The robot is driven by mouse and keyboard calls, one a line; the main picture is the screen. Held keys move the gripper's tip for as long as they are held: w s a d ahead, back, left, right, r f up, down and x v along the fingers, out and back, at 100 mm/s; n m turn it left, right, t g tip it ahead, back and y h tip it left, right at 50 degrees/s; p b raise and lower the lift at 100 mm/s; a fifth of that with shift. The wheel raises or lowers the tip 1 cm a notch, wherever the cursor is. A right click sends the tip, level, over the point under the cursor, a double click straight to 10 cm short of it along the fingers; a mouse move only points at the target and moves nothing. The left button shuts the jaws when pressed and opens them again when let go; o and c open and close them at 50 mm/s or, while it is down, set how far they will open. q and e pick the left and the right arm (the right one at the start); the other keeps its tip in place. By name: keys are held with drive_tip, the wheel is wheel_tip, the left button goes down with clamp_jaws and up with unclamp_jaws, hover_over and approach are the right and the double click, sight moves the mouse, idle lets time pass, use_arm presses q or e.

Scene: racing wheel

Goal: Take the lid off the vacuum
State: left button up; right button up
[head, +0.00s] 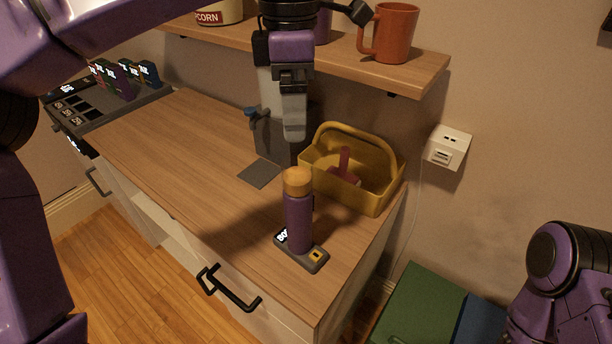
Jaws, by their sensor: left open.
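The vacuum flask (299,222) is a purple cylinder standing upright on a small dark base (313,259) near the counter's front right corner. Its orange-yellow lid (297,181) sits on top of it. My left gripper (292,132) points down from the top middle, seen nearly edge-on. It is open and apart from the lid, above it in the picture. My right arm (560,265) shows at the lower right; its gripper is outside the view.
A yellow basket (374,196) with a dark red item (345,168) stands right behind the flask. A grey appliance (270,140) is behind my left gripper. A shelf (345,68) with an orange mug (392,33) overhangs the back. The counter's left middle (180,145) is clear.

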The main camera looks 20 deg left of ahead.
sight(297, 163)
use_arm(q)
drive_tip(key=shift+s+f+b, duration=0.4)
drive_tip(key=shift+f+b, duration=0.05)
drive_tip(key=shift+f, duration=0.35)
drive_tip(key=f, duration=0.9)
drive_tip(key=shift+w+d+f, duration=0.15)
drive_tip(key=shift+w+d, duration=0.05)
drive_tip(key=shift+d, duration=0.05)
drive_tip(key=shift+w+f, duration=0.15)
drive_tip(key=shift+f, duration=0.35)
drive_tip(key=c, duration=1.1)
